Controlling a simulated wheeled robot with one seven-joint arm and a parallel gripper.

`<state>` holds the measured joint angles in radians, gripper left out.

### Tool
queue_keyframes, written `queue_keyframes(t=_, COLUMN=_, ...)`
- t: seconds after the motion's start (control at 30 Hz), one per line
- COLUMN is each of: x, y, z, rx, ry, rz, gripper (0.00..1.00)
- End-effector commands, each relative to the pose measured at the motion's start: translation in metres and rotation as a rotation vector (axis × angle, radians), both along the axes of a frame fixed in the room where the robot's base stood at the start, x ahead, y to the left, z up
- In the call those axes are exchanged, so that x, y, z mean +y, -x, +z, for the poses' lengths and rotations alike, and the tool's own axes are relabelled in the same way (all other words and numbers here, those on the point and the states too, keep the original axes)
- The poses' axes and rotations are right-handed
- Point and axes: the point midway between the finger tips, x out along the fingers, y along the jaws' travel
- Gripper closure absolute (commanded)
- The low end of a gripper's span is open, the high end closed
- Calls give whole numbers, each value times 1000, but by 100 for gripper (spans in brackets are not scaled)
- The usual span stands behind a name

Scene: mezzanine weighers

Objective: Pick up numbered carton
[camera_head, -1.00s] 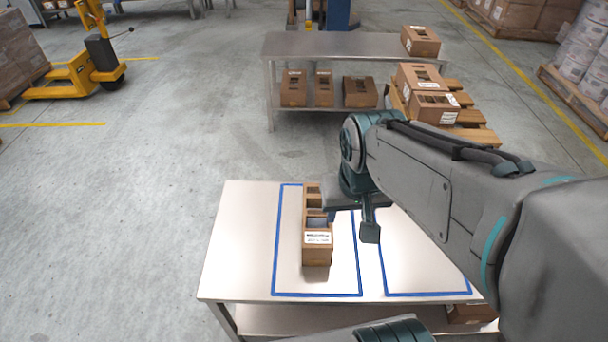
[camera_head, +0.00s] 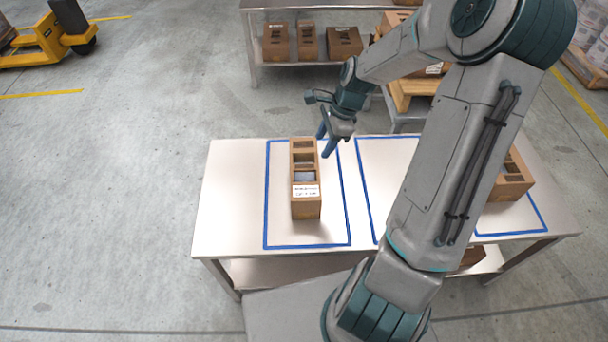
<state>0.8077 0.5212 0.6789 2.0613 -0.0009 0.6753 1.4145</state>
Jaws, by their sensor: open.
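A brown carton (camera_head: 305,205) with a white label and openings in its top stands on the steel table, inside the left blue-taped rectangle. The label's print is too small to read. My gripper (camera_head: 326,146) is open and empty, with its fingers pointing down just right of the carton's far end. I cannot tell whether a finger touches the carton. A second brown carton (camera_head: 513,178) stands at the table's right end, partly hidden behind my arm.
The steel table (camera_head: 228,205) has a bare middle rectangle, partly covered by my arm. Behind it, a shelf bench (camera_head: 253,62) holds several cartons, beside a wooden pallet (camera_head: 405,100). A yellow pallet truck (camera_head: 45,42) stands far left.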

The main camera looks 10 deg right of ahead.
Motion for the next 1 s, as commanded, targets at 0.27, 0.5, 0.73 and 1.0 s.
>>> queue_keyframes(t=0.27, x=-3, y=-15, z=-16, rx=26, ry=-82, rz=-152, gripper=53)
queue_keyframes(t=0.5, x=14, y=-18, z=-57, rx=28, ry=-84, rz=-150, gripper=53)
queue_keyframes(t=0.73, x=26, y=-21, z=-86, rx=27, ry=-81, rz=-151, gripper=53)
queue_keyframes(t=1.0, x=33, y=-24, z=-103, rx=29, ry=-82, rz=-150, gripper=53)
